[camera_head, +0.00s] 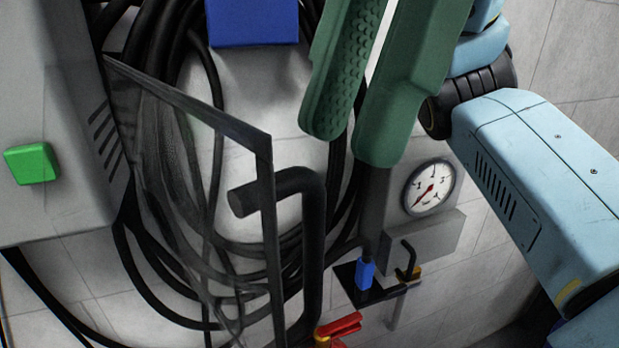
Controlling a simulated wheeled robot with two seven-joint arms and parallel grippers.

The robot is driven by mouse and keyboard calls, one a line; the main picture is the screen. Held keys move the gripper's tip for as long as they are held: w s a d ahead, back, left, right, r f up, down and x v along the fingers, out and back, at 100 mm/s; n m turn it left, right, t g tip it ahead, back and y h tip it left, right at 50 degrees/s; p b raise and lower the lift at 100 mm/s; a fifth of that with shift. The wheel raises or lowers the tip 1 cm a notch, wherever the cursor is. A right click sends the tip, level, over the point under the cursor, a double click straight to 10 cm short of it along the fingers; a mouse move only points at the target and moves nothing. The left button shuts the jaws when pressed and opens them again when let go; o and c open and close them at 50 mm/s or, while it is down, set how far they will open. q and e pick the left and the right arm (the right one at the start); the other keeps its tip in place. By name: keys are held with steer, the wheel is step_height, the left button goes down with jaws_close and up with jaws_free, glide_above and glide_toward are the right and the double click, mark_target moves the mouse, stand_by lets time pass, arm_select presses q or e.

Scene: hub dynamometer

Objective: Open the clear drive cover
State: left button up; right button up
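The clear drive cover (195,109) is a see-through pane in a dark grey frame, left of centre, standing at an angle with cables visible through it. A thick black bent bar (313,225), which looks like its handle, is at the frame's right edge; I cannot tell exactly how it joins. My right gripper (350,142) comes in from the top with two green fingers, one with a studded pad. The fingers are apart with nothing between them. Their tips show above and right of the bar, apart from it in the picture. My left gripper is not in view.
A grey cabinet with a green button (32,163) stands at the left. A blue box (252,22) is at the top. A round gauge (430,187), a blue-handled valve (365,274) and a red lever (339,326) are at lower right. Black cables (147,290) hang behind the cover.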

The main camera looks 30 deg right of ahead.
steer(key=p+v, duration=0.1)
steer(key=v, duration=0.4)
steer(key=shift+d+r, duration=0.1)
steer(key=shift+r, duration=0.1)
stand_by(0.4)
